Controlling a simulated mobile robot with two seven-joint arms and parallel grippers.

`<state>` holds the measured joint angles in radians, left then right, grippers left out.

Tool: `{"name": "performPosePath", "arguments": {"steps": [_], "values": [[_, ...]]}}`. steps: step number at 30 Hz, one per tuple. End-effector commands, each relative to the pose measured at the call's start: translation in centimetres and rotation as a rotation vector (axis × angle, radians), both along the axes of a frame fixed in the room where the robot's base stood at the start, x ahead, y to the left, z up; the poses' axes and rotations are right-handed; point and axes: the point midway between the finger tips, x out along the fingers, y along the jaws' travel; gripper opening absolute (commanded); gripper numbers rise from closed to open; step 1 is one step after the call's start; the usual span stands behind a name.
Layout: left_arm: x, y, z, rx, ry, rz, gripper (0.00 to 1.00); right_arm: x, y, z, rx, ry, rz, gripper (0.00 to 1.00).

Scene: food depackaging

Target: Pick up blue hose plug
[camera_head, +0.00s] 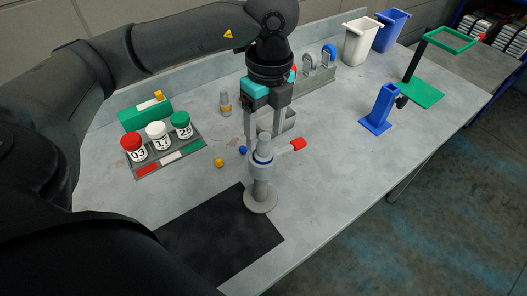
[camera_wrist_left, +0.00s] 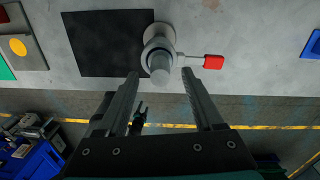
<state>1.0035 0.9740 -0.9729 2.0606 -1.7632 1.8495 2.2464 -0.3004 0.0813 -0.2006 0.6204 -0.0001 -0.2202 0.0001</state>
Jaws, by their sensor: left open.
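A small blue piece (camera_head: 243,149), perhaps the blue hose plug, lies on the table by the left finger in the head view. It is too small to be sure. A grey upright fitting (camera_head: 260,190) with a blue collar (camera_head: 262,159) and a red-tipped side lever (camera_head: 298,144) stands near the table's front edge. My left gripper (camera_head: 263,137) is open and points down over the fitting. In the wrist view the fitting's grey top (camera_wrist_left: 160,66) shows between the fingertips of the left gripper (camera_wrist_left: 160,74), with gaps on both sides.
A black mat (camera_head: 215,243) lies by the fitting. A rack (camera_head: 172,158) with several numbered jars and a yellow piece (camera_head: 219,162) are to the left. A blue stand (camera_head: 379,112) and a green-based stand (camera_head: 414,92) are at right. A grey holder (camera_head: 318,77) stands behind.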

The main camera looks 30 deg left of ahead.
Motion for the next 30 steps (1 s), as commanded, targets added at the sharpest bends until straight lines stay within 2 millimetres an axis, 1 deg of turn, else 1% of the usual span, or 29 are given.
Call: {"name": "performPosePath", "arguments": {"steps": [3, 5, 13, 30], "values": [[-0.1, 0.1, -1.5, 0.0, 0.003, 0.002, 0.68, 0.1, 0.0, 0.3, 0.0, -0.001, 0.0, 0.6], [-0.1, 0.1, -1.9, 0.0, 0.002, 0.001, 0.68, 0.1, 0.0, 0.3, 0.0, -0.002, 0.0, 0.6], [-0.1, 0.0, -2.2, 0.0, -0.001, 0.001, 0.67, 0.1, 0.0, 0.3, 0.0, -0.002, 0.0, 0.6], [-0.1, 0.0, -2.1, -0.001, -0.001, 0.0, 0.03, 0.1, 0.0, 0.3, 0.001, -0.002, -0.001, 0.6]]}}
